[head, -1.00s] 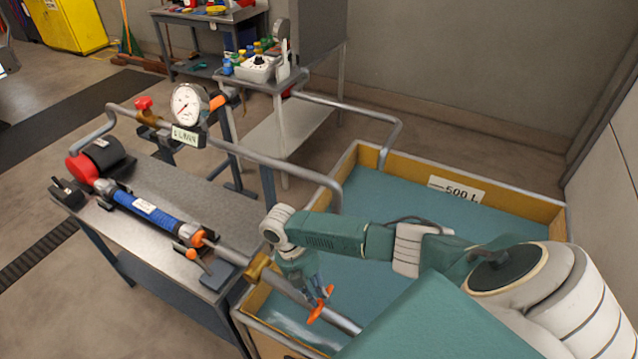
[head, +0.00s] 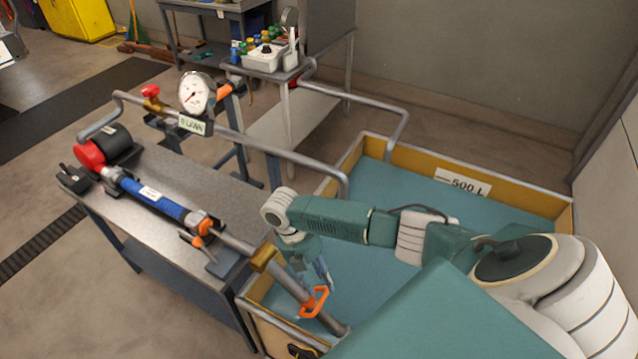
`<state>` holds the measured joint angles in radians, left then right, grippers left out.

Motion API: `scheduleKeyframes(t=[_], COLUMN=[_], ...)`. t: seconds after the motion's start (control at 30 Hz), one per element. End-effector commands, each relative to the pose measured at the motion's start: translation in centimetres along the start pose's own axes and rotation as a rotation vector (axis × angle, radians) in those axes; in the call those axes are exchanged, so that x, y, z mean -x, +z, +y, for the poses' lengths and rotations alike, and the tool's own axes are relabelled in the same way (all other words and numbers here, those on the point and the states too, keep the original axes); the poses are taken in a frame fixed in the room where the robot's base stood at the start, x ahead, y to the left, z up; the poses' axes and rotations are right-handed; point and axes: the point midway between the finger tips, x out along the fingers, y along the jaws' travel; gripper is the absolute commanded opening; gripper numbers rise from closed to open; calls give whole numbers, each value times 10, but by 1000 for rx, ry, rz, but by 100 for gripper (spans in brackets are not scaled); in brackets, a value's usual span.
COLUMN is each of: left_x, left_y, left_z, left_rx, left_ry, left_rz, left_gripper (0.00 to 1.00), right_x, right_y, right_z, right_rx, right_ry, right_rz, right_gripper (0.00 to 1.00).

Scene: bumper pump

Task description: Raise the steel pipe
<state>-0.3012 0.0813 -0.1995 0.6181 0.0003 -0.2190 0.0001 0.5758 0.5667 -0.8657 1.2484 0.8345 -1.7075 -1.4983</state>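An orange loop (head: 314,302) sits around or on the pipe near that end. My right gripper (head: 312,278) hangs over the pipe just above the loop. Its two fingers appear spread with a gap between them. They overlap the pipe and loop in view, so contact cannot be told. My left gripper is out of view.
The tank (head: 567,215) with a yellow-lined rim holds teal liquid beneath the pipe. A gauge (head: 196,93) and an upper return pipe (head: 270,149) stand behind.

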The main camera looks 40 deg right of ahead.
Motion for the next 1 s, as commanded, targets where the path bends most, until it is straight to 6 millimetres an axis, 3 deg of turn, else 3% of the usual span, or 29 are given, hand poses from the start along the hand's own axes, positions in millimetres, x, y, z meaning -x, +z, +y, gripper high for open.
scheduleKeyframes(t=[0.3,0.5,0.7,1.0], left_x=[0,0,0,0], left_y=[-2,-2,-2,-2], left_z=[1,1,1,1], left_rx=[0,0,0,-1], left_ry=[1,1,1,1], left_rz=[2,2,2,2], left_gripper=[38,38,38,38], right_x=[68,98,109,109], right_y=[0,-1,-1,-1], right_z=[4,5,5,5], right_rx=[2,2,2,2], right_ry=[7,6,5,4], right_rz=[-2,-1,-2,-1], right_gripper=[38,38,38,38])
